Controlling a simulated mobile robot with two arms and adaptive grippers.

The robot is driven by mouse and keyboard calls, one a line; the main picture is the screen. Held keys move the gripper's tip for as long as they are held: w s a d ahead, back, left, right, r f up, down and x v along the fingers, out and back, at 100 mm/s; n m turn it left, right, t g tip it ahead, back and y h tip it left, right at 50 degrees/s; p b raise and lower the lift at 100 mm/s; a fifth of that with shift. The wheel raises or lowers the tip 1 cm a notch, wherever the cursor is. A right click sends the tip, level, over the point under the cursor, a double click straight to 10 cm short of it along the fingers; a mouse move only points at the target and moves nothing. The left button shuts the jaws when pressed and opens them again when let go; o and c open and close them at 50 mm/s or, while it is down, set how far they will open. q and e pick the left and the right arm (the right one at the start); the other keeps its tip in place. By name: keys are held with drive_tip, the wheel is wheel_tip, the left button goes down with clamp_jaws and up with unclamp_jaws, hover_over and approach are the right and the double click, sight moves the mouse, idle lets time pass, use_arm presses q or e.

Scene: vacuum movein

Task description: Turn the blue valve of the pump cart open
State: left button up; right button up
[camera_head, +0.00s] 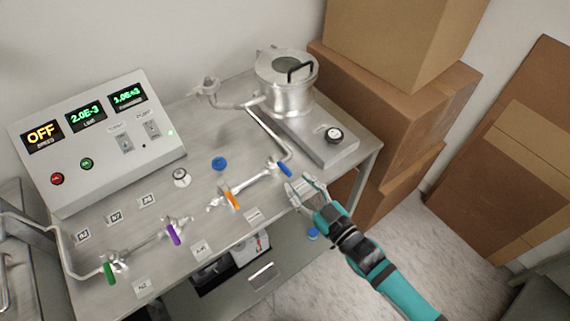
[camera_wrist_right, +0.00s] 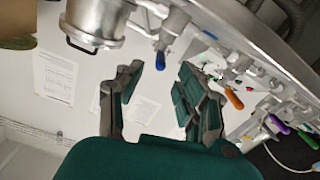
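The pump cart (camera_head: 192,253) has a grey metal top with silver piping. Its blue valve handle (camera_head: 285,169) sits near the right end of the front pipe, and it also shows in the right wrist view (camera_wrist_right: 160,57). My right gripper (camera_head: 303,187) is open and empty, just in front of and slightly right of the blue handle. In the right wrist view, the blue handle appears between and beyond the two fingertips of the gripper (camera_wrist_right: 162,75); I see no contact. My left gripper is not in view.
Orange (camera_head: 231,200), purple (camera_head: 173,234) and green (camera_head: 109,272) handles line the piping. A round blue piece (camera_head: 219,163) is on the cart top. A control box (camera_head: 95,140) stands at the left, a silver chamber (camera_head: 287,85) at the back. Cardboard boxes (camera_head: 395,110) are stacked at the right.

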sight(285, 167)
drive_tip(key=p+x, duration=0.1)
drive_tip(key=x, duration=0.6)
drive_tip(key=shift+s, duration=0.1)
clamp_jaws()
